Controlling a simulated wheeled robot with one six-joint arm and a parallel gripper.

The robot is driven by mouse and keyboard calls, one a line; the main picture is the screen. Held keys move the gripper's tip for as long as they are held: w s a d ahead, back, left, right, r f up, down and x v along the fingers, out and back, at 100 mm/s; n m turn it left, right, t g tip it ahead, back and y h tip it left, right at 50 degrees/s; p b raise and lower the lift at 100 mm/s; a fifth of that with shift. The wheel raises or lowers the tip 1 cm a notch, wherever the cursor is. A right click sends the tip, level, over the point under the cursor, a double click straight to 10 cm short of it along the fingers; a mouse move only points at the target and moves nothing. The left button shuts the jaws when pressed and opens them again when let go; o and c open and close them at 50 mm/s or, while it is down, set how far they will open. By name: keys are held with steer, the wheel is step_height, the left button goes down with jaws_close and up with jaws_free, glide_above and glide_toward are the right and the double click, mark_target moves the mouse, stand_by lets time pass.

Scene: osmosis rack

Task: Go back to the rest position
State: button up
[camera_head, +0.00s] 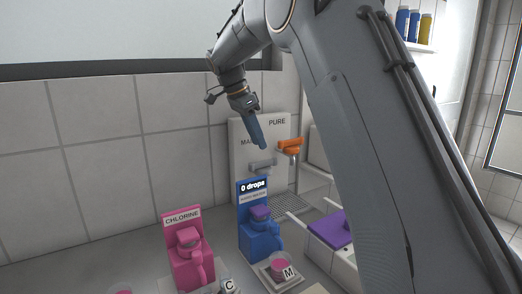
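My gripper (258,138) hangs at the end of my raised grey arm, pointing down in front of the white panel marked PURE. Its fingers appear as one dark narrow shape, so I cannot tell whether they are apart. The gripper is above the grey tap (263,165) and left of the orange tap (289,147). It looks apart from the blue dispenser (259,238) below. Nothing held shows at its tip.
A pink CHLORINE dispenser (190,258) stands left of the blue one. A cup marked M (281,267) sits before the blue dispenser. A purple item (328,230) lies right. Tiled wall (95,165) is behind. Bottles (413,27) stand on a shelf upper right.

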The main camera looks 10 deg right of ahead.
steer(key=shift+a+r, duration=0.1)
steer(key=shift+r, duration=0.25)
